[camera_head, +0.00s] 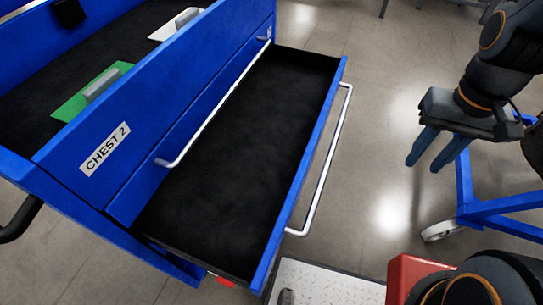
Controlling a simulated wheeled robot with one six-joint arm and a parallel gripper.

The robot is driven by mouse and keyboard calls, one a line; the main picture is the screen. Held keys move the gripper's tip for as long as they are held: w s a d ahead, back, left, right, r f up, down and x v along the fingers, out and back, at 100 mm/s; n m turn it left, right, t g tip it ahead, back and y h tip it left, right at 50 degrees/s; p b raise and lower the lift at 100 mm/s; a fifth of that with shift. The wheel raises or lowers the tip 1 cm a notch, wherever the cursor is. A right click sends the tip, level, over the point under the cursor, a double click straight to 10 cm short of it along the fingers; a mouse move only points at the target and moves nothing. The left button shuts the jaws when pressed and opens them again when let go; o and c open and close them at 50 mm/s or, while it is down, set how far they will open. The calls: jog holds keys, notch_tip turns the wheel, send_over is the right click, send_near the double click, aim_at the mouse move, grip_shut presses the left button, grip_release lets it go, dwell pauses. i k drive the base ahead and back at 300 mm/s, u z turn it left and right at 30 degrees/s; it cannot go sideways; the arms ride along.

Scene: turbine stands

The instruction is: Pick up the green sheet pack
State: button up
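The green sheet pack (75,106) lies on the black top tray of the blue chest (58,154) labelled CHEST 2, at the left. It has a grey raised grip (103,84) on it, and its near side is partly hidden by the chest's blue wall. My gripper (434,165) is at the right, over the floor, well apart from the pack. Its two blue fingers point down, are spread apart and hold nothing.
A drawer (232,160) of the chest stands open, black-lined and empty, with a silver handle (321,175) on its front. A white sheet with a grey grip (175,24) lies farther back in the top tray. A blue wheeled frame (500,205) stands at right.

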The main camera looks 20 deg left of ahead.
aim_at(66, 113)
jog(key=z, duration=0.4)
jog(key=k, duration=1.35)
jog(key=u, duration=1.8)
jog(key=i, duration=0.5)
jog(key=z, duration=0.6)
